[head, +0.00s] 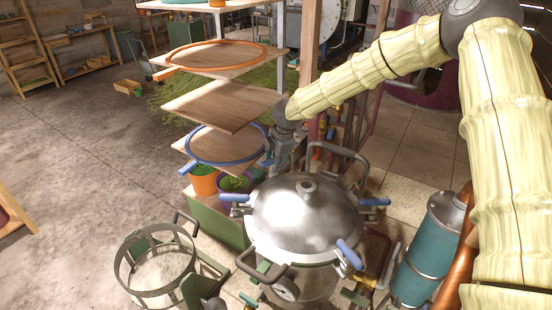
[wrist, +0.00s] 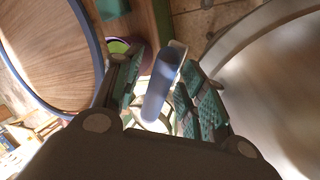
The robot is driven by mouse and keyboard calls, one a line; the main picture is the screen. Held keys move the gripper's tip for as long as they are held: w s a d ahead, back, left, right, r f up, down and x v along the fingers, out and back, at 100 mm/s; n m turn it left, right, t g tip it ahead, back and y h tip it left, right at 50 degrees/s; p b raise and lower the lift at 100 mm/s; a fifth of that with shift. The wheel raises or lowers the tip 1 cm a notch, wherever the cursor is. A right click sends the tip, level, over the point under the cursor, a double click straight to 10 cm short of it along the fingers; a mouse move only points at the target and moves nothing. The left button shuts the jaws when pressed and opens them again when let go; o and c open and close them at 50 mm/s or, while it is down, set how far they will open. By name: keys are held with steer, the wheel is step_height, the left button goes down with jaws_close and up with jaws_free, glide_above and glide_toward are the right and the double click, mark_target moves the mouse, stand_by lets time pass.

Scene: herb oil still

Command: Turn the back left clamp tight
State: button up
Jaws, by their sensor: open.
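The back left clamp has a blue handle (wrist: 160,85), which in the wrist view lies between the two fingers. My gripper (wrist: 165,98) is open around it, its green-padded fingers standing to either side; I cannot tell whether either pad touches it. In the head view my gripper (head: 280,162) points down behind the left rear of the steel still's domed lid (head: 300,222). A small bit of blue shows beside the fingers there, but most of the clamp is hidden.
Other blue clamp handles sit at the lid's left (head: 233,198), right (head: 375,201) and front right (head: 348,255). A blue ring (head: 190,152) on a wooden shelf is close left of my gripper. A teal cylinder (head: 428,250) stands at the right. The left floor is mostly clear.

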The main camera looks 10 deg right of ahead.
steer(key=shift+w+f, duration=0.1)
steer(key=shift+f, duration=0.25)
steer(key=shift+r, duration=0.2)
steer(key=c, duration=0.9)
steer(key=shift+o, duration=0.2)
